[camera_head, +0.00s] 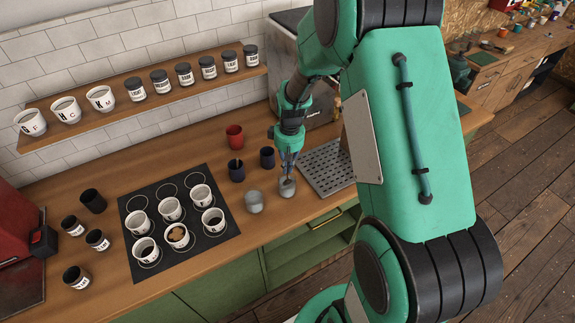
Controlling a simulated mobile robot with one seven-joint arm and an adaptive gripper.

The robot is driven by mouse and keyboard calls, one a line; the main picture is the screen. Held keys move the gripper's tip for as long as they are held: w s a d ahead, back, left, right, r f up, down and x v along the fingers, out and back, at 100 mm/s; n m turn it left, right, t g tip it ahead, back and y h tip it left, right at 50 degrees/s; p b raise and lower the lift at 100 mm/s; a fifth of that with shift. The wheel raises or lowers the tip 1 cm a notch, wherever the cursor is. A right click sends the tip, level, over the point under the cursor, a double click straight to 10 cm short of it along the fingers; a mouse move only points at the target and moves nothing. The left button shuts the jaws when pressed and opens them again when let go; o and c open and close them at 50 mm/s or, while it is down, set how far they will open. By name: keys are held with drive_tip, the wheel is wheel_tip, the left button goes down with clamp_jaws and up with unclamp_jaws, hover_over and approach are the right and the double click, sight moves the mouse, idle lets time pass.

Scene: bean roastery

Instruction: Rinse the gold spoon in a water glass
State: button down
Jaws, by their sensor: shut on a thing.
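My gripper (289,160) points down above the right-hand grey water glass (287,188), near the front edge of the counter. It is shut on a thin upright thing that looks like the spoon. The spoon's lower end is at the mouth of this glass; whether it touches water cannot be told, and its gold colour is too small to make out. A second grey glass (254,202) stands just to the left, apart from the gripper.
Two dark blue cups (237,172) (267,158) and a red cup (234,137) stand behind the glasses. A black mat (190,245) with several lettered cups lies left. A slotted metal tray (327,168) is close on the right. Bare counter (140,172) lies behind the mat.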

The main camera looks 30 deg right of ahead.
drive_tip(key=shift+f, duration=0.6)
idle(0.3)
drive_tip(key=shift+r, duration=0.35)
drive_tip(key=shift+f, duration=0.15)
idle(0.5)
drive_tip(key=shift+f, duration=0.25)
drive_tip(key=shift+r, duration=0.2)
idle(0.6)
drive_tip(key=shift+r, duration=0.25)
drive_tip(key=shift+f, duration=0.45)
idle(0.5)
drive_tip(key=shift+r, duration=0.1)
idle(0.5)
